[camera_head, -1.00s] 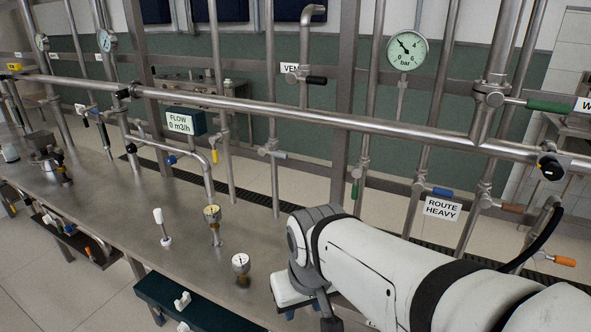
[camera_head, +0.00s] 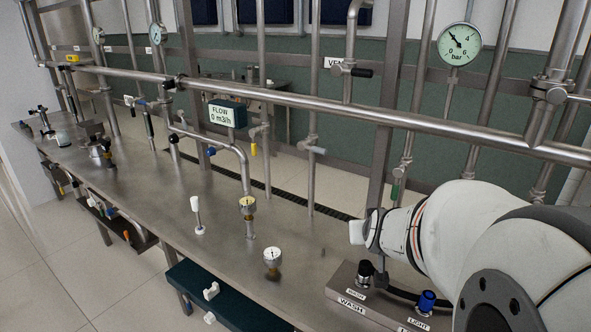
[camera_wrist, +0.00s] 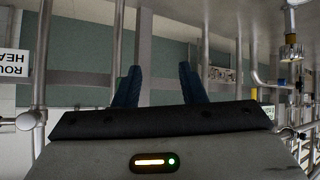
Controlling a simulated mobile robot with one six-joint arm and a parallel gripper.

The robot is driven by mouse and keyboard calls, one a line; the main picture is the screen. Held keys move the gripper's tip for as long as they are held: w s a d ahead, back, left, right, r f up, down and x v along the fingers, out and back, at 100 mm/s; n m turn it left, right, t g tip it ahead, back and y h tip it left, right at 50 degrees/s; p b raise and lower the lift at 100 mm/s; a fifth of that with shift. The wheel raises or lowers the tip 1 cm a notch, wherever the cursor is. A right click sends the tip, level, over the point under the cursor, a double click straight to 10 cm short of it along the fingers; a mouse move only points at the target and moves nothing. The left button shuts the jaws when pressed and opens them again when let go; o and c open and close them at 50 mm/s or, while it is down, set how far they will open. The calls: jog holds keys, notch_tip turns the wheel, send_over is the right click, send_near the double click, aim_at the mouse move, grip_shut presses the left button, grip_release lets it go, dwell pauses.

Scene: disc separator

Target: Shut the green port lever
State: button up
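A green lever handle (camera_head: 395,190) points downward beside a vertical steel pipe, just above my arm in the head view. I cannot tell whether it is the port lever, and no green handle is clear in the wrist view. My gripper (camera_wrist: 158,72) shows in the wrist view with its two dark blue fingers apart and nothing between them. In the head view the fingers cannot be made out; my white arm fills the lower right.
A steel bench (camera_head: 150,190) carries small gauges (camera_head: 272,258) and a white-knobbed stick (camera_head: 197,213). A valve block (camera_head: 350,300) labelled WASH and LIGHT sits beside my arm. A long horizontal pipe (camera_head: 330,108) crosses above the bench. A FLOW display (camera_head: 226,113) reads 0 m3/h.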

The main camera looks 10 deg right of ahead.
aim_at(396, 192)
jog(key=w+d+t+b, duration=0.1)
jog(key=w+d+t, duration=0.1)
jog(key=d, duration=0.1)
jog(key=w+d+r+t+b, duration=0.1)
jog(key=d+t, duration=0.2)
jog(key=d, duration=0.1)
jog(key=w+d+t+b, duration=0.1)
jog(key=w+d+t, duration=0.1)
jog(key=d, duration=0.2)
jog(key=shift+w+d+r+t, duration=0.15)
jog(key=shift+w+d+t, duration=0.05)
jog(key=shift+w+t, duration=0.1)
jog(key=p+x, duration=0.1)
jog(key=x, duration=0.5)
jog(key=shift+w+d, duration=0.15)
jog(key=shift+w, duration=0.2)
jog(key=shift+c, duration=0.4)
grip_shut()
